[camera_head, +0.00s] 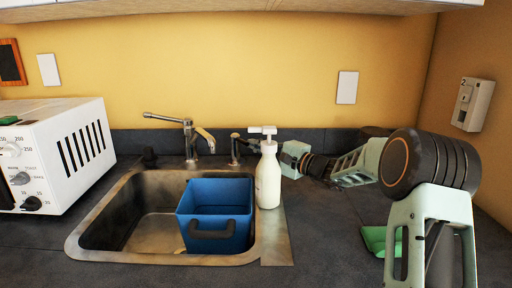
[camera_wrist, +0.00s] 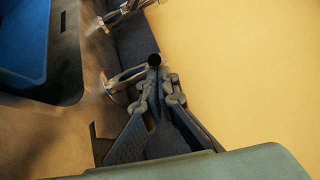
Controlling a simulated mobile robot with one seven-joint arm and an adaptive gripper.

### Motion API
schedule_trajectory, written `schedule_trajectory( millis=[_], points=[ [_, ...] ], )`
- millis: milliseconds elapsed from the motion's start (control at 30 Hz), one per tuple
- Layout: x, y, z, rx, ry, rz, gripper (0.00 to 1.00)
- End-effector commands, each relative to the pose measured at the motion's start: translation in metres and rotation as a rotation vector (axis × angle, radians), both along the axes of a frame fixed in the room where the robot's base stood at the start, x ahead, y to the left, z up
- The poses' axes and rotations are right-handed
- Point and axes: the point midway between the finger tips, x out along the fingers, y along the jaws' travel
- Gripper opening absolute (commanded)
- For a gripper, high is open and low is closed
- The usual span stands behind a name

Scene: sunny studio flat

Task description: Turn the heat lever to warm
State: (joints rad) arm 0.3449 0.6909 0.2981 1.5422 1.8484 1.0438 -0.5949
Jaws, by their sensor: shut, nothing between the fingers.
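In the wrist view the lever (camera_wrist: 128,76) ends in a round black knob just ahead of my fingertips. My gripper (camera_wrist: 160,82) is shut and empty, close to that knob; I cannot tell if they touch. In the head view my gripper reaches in from the right, its tips partly hidden behind a white pump bottle. No heat marking on the lever is readable.
The white pump bottle (camera_head: 268,178) stands at the sink's right edge, close to my arm. A blue bin (camera_head: 216,210) sits in the sink (camera_head: 150,213). A white oven (camera_head: 75,150) with dials stands left. A numbered switch box (camera_head: 472,104) hangs on the right wall.

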Motion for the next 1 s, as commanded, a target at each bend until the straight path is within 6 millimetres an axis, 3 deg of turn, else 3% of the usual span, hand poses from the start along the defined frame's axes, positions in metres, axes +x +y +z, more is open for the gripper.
schedule_trajectory(
  millis=[267, 733, 900, 1000],
  points=[
    [-0.009, -0.012, 0.000, -0.001, 0.000, -0.003, 0.00],
    [-0.066, -0.082, -0.005, 0.000, 0.000, -0.003, 0.00],
    [-0.075, -0.091, -0.003, -0.006, -0.004, 0.003, 0.00],
    [-0.074, -0.087, 0.010, -0.049, -0.032, 0.033, 0.00]
  ],
)
